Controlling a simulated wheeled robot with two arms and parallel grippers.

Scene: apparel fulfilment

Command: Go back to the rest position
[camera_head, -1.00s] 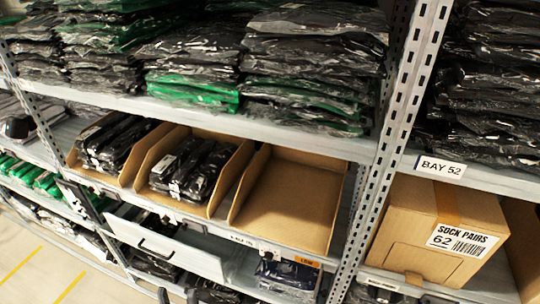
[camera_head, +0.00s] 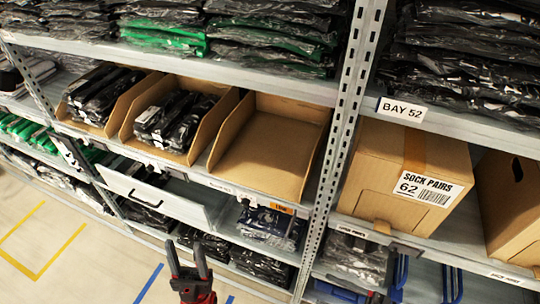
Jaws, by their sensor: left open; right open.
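My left gripper (camera_head: 186,252) shows at the bottom, left of centre. It has dark fingers and a red and black body. Its fingers stand apart and nothing is between them. It appears in front of the lower shelf and the aisle floor.
The shelf rack holds an empty cardboard bin (camera_head: 268,148), two bins of black packs (camera_head: 175,120) and a SOCK PAIRS carton (camera_head: 405,180). A perforated upright (camera_head: 347,130) divides the bays. Floor (camera_head: 85,255) with yellow and blue lines is clear at lower left.

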